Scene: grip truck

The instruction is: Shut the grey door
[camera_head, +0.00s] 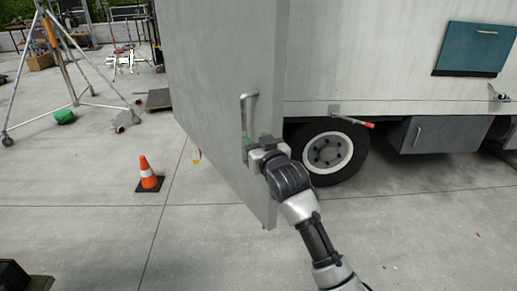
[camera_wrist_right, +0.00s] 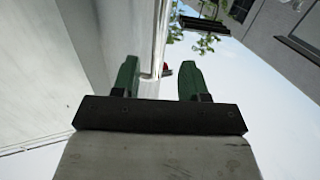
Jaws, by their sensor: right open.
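The grey door (camera_head: 215,75) stands open, swung out from the truck's side as a tall panel. It carries a metal bar handle (camera_head: 246,112) near its outer edge. My right gripper (camera_head: 257,141) is at the lower end of this handle, close to the door face. In the right wrist view its two green fingers (camera_wrist_right: 157,80) are apart, and a pale narrow strip shows between them. I cannot tell whether the fingers touch the handle. My left gripper is not in view.
The white truck body (camera_head: 370,60) stands behind, with a wheel (camera_head: 327,152), a red-tipped latch lever (camera_head: 355,121) and a lower grey box (camera_head: 440,134). An orange cone (camera_head: 149,175) stands on the pavement left of the door. A metal tripod stand (camera_head: 62,60) is farther back. The concrete in front is mostly clear.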

